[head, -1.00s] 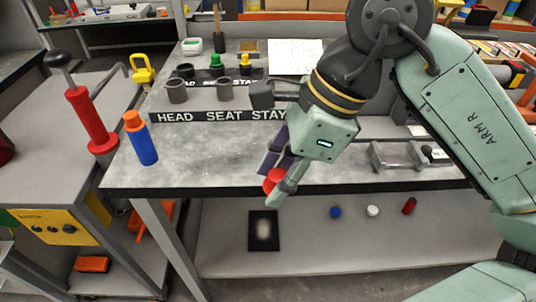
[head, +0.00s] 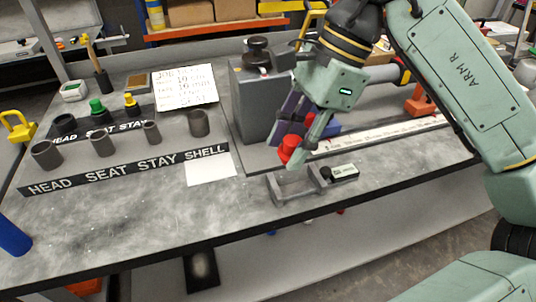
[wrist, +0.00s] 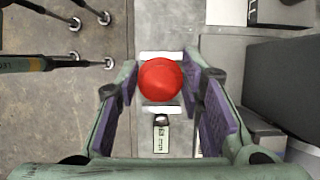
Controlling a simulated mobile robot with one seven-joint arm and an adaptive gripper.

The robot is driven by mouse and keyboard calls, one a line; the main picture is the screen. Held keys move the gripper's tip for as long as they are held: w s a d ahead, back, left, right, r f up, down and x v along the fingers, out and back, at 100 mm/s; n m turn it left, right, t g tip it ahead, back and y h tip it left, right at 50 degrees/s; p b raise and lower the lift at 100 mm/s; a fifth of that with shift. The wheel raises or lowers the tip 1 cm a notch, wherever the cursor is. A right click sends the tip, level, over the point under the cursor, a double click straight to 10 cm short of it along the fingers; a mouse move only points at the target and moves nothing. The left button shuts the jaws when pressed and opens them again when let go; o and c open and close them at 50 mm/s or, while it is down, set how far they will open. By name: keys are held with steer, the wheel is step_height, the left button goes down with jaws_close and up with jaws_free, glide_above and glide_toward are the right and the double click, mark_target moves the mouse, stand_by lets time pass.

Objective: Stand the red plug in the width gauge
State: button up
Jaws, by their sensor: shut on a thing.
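My gripper (head: 300,140) is shut on the red plug (head: 290,148), a rounded red piece that sticks out below the fingers. In the wrist view the red plug (wrist: 160,79) sits between the two purple-padded fingers. The width gauge (head: 292,190), a grey open-topped bracket with upright walls, lies near the bench's front edge. The plug is held above it, apart from it in the head view. In the wrist view the gauge's pale wall tops (wrist: 160,57) show on either side of the plug, above and below it in the picture. The plug hides the gauge's middle.
A small dark labelled block (head: 343,173) adjoins the gauge. A tall grey machine (head: 258,103) and a long white scale (head: 385,131) stand behind. Several grey cups stand behind the HEAD SEAT STAY SHELL strip (head: 130,170). The bench front left of the gauge is clear.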

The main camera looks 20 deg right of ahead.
mark_target(285, 192)
steer(key=shift+w+d, duration=0.2)
steer(key=shift+d, duration=0.3)
steer(key=shift+s+a+f+b, duration=0.1)
steer(key=shift+f+b, duration=0.5)
steer(key=shift+f, duration=0.2)
step_height(285, 192, down, 5)
steer(key=b, duration=0.3)
steer(key=shift+b, duration=0.4)
steer(key=shift+s+f+b, duration=0.1)
steer(key=shift+f+b, duration=0.55)
steer(key=shift+b, duration=0.15)
stand_by(0.9)
steer(key=o, duration=1.1)
steer(key=shift+o, duration=0.2)
steer(key=shift+r, duration=0.1)
